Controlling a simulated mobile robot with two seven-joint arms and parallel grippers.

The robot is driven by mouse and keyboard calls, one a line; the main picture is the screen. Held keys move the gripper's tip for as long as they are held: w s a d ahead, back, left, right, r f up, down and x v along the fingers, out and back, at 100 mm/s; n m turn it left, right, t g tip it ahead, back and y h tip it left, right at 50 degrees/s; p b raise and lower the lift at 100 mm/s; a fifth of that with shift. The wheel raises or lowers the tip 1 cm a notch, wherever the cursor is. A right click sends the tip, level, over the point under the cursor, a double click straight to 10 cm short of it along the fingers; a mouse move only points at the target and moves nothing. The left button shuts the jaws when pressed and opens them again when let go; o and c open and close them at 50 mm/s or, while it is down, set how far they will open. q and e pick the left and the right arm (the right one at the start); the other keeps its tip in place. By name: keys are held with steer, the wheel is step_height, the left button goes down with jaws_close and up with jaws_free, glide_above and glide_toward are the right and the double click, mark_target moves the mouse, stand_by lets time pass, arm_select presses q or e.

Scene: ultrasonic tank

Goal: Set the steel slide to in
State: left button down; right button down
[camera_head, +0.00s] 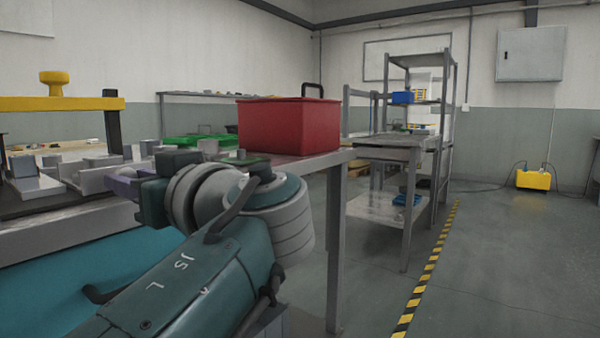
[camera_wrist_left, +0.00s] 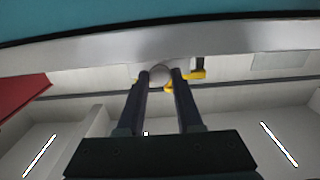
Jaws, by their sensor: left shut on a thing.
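My left arm reaches in from the bottom of the head view toward the tank's edge at the left. In the left wrist view my left gripper (camera_wrist_left: 160,77) is shut on a round grey knob (camera_wrist_left: 159,73), one dark finger on each side. The knob appears to belong to the steel slide; the rest of the slide cannot be made out there. In the head view the wrist sits by grey metal parts on the tank edge, and I cannot tell which one is the slide. My right gripper is not in view.
A yellow bar (camera_head: 60,104) with a yellow knob (camera_head: 55,84) spans the tank. A teal panel (camera_head: 90,245) is below its steel edge. A red box (camera_head: 289,125) stands on the table behind my wrist.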

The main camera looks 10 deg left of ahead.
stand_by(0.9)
arm_select(q)
steer(key=b+x, duration=0.7)
steer(key=x, duration=0.4)
steer(key=shift+a+f, duration=0.1)
steer(key=shift+f, duration=0.05)
steer(key=c, duration=1)
jaws_free()
steer(key=shift+a, duration=0.1)
steer(key=o, duration=0.3)
steer(key=shift+w+a, duration=0.1)
steer(key=shift+a, duration=0.05)
steer(key=shift+o, duration=0.6)
steer(key=shift+d, duration=0.2)
